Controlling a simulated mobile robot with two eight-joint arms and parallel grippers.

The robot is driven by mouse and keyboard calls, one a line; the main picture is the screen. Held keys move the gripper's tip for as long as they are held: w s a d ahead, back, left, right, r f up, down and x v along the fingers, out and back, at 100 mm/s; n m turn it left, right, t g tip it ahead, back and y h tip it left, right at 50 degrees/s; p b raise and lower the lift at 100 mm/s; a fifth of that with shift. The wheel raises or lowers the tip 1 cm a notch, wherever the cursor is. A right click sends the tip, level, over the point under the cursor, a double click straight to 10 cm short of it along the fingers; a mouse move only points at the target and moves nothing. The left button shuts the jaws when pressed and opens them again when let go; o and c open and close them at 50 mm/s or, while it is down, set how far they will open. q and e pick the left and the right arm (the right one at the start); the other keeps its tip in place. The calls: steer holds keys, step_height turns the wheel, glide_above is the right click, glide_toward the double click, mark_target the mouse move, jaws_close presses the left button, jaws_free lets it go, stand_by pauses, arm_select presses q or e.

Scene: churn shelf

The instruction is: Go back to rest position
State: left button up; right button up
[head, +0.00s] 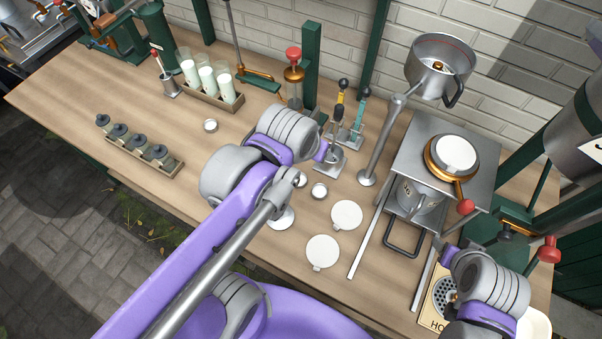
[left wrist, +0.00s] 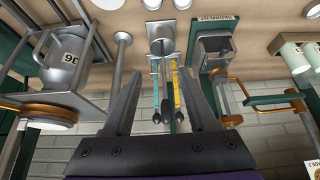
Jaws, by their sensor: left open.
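My left arm reaches in from the lower left over the middle of the wooden bench in the head view. Its wrist hides most of my left gripper (head: 322,150). In the left wrist view the two dark fingers of my left gripper (left wrist: 163,78) are spread apart with nothing held between them. Beyond them stands a metal stand with a yellow lever (left wrist: 177,92) and a teal lever (left wrist: 156,92). I cannot tell whether the fingers touch it. My right gripper (head: 447,256) is at the lower right, mostly hidden by its wrist, so its jaws do not show.
The bench (head: 235,165) holds a rack of white-filled glasses (head: 207,78), a tray of small jars (head: 139,148), two white discs (head: 346,215) and a metal stand (head: 440,150) with a copper pan (head: 455,155). A brick wall is behind.

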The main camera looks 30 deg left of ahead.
arm_select(q)
steer(key=s+a+f, duration=0.1)
steer(key=s+f, duration=0.3)
steer(key=f, duration=0.2)
steer(key=shift+s, duration=0.4)
steer(key=shift+a+r, duration=0.1)
stand_by(0.6)
